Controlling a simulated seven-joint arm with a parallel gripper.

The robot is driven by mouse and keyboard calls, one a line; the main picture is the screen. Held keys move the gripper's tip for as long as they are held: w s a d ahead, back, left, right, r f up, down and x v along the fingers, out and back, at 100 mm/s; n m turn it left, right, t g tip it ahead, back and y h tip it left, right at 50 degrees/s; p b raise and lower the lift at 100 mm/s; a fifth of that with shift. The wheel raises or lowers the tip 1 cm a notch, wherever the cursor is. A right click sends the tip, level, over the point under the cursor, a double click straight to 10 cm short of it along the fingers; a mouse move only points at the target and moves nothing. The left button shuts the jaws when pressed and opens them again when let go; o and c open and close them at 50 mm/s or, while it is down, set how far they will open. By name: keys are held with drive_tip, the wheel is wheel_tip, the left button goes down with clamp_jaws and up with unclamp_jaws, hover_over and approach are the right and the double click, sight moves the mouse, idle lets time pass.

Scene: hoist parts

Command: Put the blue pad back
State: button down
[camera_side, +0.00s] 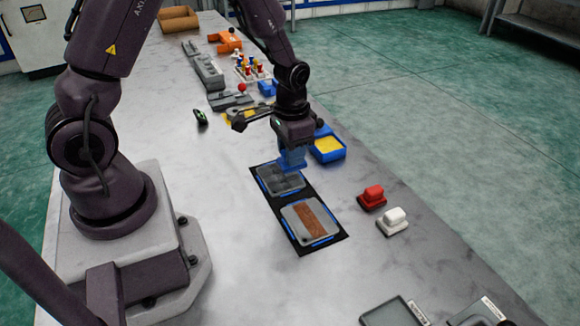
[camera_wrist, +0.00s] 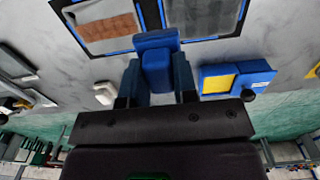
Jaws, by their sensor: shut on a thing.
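My gripper (camera_side: 291,158) is over the far edge of the black mat (camera_side: 265,205), near a dark grey panel (camera_side: 281,179). It is shut on the blue pad (camera_wrist: 155,52), which shows between the two fingers in the wrist view. In the side view the pad and fingers blend into one blue shape, so I cannot tell whether the pad touches the panel. A red pad (camera_side: 372,195) and a white pad (camera_side: 393,219) stand on the table to the right of the mat. The white pad also shows in the wrist view (camera_wrist: 105,93).
A second panel (camera_side: 294,223) with a brown stripe lies on the near part of the mat. A blue tray (camera_side: 334,156) with a yellow filling stands just right of my gripper. Clamps and grey parts (camera_side: 208,72) lie farther back. The table's near middle is clear.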

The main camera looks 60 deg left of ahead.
drive_tip(key=w+d+r, duration=0.3)
drive_tip(key=r, duration=0.1)
drive_tip(key=w+f, duration=0.3)
drive_tip(key=w, duration=0.1)
drive_tip(key=w+f, duration=0.3)
drive_tip(key=w+a+f, duration=0.1)
drive_tip(key=w+f, duration=0.2)
drive_tip(key=w, duration=0.1)
drive_tip(key=shift+w, duration=0.3)
drive_tip(key=shift+w+f, duration=0.35)
drive_tip(key=shift+f, duration=0.05)
drive_tip(key=shift+w+f, duration=0.1)
drive_tip(key=shift+f, duration=1.45)
drive_tip(key=shift+f, duration=0.1)
drive_tip(key=c, duration=0.9)
unclamp_jaws()
